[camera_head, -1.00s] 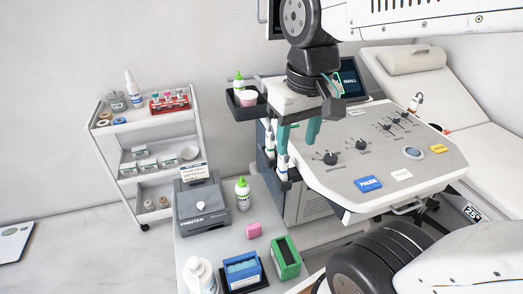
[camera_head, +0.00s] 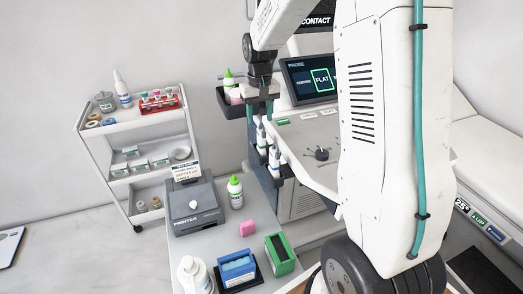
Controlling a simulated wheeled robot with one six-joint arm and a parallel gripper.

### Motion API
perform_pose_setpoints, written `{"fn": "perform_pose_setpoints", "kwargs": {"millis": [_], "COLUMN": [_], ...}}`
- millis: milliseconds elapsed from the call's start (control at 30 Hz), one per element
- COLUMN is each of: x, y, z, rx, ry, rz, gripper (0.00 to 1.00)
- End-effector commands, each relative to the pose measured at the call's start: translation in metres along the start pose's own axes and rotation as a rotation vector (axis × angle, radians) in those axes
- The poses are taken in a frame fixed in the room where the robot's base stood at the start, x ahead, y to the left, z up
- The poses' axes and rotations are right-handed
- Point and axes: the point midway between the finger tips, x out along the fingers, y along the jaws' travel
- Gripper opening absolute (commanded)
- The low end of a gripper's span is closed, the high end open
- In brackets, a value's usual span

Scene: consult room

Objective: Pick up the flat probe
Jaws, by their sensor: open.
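The side of the ultrasound console carries a rack (camera_head: 282,176) with white probes in it, one behind (camera_head: 261,136) and one in front (camera_head: 274,160). Both stand upright, heads up. I cannot tell from their shapes which is the flat probe. The console screen (camera_head: 312,80) shows "FLAT" in a green frame. My gripper (camera_head: 262,106) is open and appears empty, pointing down above the rear probe at the console's left edge. Its fingertips are small here, and I cannot tell whether they touch anything.
A dark bin (camera_head: 232,103) with a green-capped bottle and a pink item sits close left of my gripper. Below stand a printer (camera_head: 193,208), a green-capped bottle (camera_head: 235,192), a blue box (camera_head: 237,268) and a green box (camera_head: 280,254). My arm hides much of the console.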

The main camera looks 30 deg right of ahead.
Motion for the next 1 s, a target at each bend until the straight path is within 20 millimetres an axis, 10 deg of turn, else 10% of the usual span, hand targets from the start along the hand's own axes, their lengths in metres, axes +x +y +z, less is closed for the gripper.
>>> {"fn": "perform_pose_setpoints", "kwargs": {"millis": [700,900,1000], "x": [0.061,0.061,0.061], "y": [0.001,0.001,0.001], "z": [0.009,0.009,0.009], "rx": [-0.001,-0.001,-0.001], "ry": [-0.001,-0.001,0.000], "rz": [0.000,0.000,0.000], "gripper": [0.48,0.04,0.04]}}
